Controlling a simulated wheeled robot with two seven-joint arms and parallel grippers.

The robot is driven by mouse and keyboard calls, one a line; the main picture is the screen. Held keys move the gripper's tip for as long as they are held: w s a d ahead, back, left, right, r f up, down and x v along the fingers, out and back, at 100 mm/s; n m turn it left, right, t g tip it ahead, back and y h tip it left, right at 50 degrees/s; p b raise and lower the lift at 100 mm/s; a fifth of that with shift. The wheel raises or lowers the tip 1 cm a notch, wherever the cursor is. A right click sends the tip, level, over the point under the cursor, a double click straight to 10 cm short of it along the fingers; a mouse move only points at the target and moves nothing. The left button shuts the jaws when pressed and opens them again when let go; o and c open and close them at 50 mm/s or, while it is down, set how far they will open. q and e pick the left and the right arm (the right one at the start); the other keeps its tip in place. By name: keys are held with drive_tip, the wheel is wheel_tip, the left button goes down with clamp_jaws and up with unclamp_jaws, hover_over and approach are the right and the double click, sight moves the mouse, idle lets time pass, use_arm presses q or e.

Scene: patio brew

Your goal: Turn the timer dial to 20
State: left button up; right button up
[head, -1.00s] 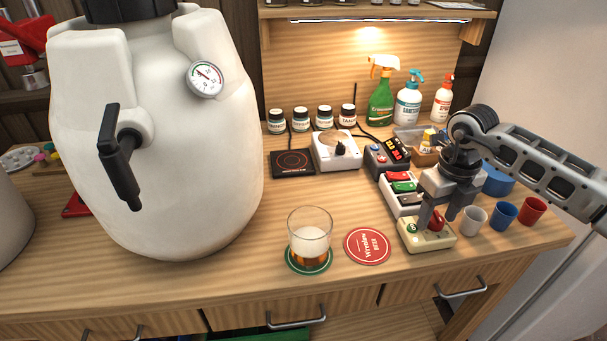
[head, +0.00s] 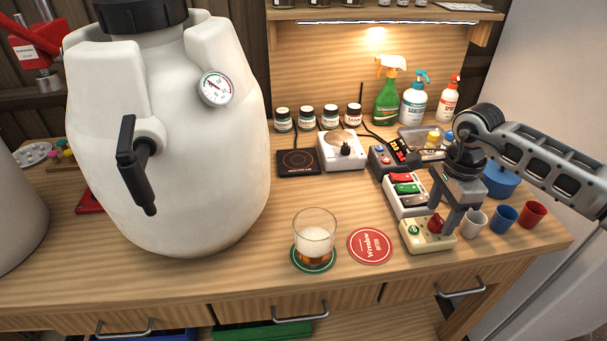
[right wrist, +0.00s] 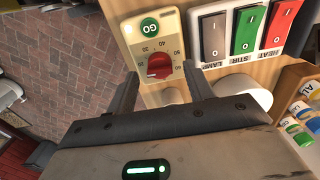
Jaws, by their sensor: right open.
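The timer (head: 428,244) is a cream box at the front right of the counter, with a green GO button (head: 414,230) and a red dial (head: 436,224). In the right wrist view the red dial (right wrist: 158,66) has printed numbers around it, among them 30, 40 and 60. I cannot tell its exact setting. My right gripper (head: 447,220) is open above the dial, its fingers pointing down. In the right wrist view the gripper (right wrist: 160,78) has one finger on each side of the dial, apart from it. My left gripper is not in view.
A switch strip (head: 408,193) with grey, green and red rockers stands just behind the timer. White (head: 475,222), blue (head: 504,216) and red (head: 533,214) cups stand to the right. A beer glass (head: 314,238) and a red coaster (head: 369,246) are to the left.

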sight(439, 218)
wheel_tip(439, 218, up, 14)
drive_tip(key=b, duration=0.2)
drive_tip(key=s+a+m+y, duration=0.1)
drive_tip(key=s+a+y, duration=0.1)
drive_tip(key=a+y, duration=0.5)
drive_tip(key=s+a+f+m+y, duration=0.1)
drive_tip(key=a+y, duration=0.6)
drive_tip(key=a, duration=1.3)
drive_tip(key=shift+s+m+t+y, duration=0.3)
drive_tip(key=shift+s+m, duration=0.2)
drive_tip(key=shift+s, duration=0.25)
drive_tip(key=shift+a+f, duration=0.1)
